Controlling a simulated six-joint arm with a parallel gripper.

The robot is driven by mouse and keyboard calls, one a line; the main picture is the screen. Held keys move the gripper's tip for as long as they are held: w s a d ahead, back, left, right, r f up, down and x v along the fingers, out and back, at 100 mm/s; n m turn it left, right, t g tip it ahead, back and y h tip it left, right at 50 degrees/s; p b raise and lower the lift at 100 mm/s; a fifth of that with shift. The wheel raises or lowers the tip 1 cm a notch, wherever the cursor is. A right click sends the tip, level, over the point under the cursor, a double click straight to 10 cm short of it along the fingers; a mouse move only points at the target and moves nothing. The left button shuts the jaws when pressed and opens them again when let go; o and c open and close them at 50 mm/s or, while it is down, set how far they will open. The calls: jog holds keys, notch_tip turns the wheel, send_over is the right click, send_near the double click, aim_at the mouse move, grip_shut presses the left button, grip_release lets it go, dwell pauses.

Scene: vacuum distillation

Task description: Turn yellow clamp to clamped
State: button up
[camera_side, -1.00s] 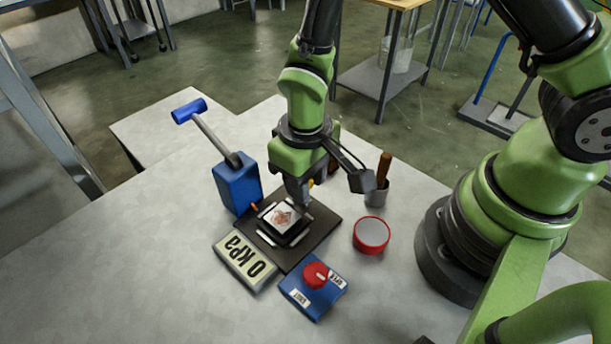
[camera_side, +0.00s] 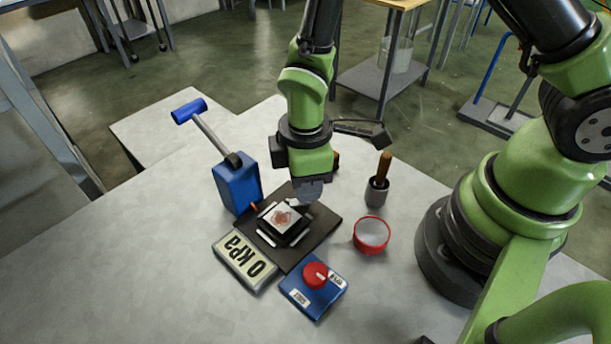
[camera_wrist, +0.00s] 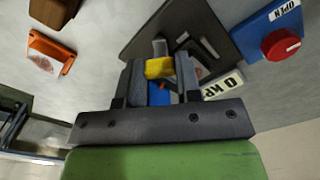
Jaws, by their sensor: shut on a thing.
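The yellow clamp (camera_wrist: 159,68) shows in the wrist view between my gripper's fingers (camera_wrist: 160,82). My gripper is shut on it. In the side view my gripper (camera_side: 307,197) is low at the back edge of the dark base plate (camera_side: 325,219), and the clamp is hidden behind it. A black device with a pale, brown-marked top (camera_side: 284,217) sits on the plate. I cannot tell whether the clamp is clamped.
A blue pump (camera_side: 238,186) with a long handle stands left. A 0 kPa display (camera_side: 244,259), a blue box with a red knob (camera_side: 316,275), a red-rimmed dish (camera_side: 371,236) and a grey cup with a brown-handled tool (camera_side: 377,193) surround the plate.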

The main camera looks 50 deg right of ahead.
jog(key=n, duration=0.7)
dwell(0.7)
jog(key=o, duration=0.9)
notch_tip(320, 180, up, 10)
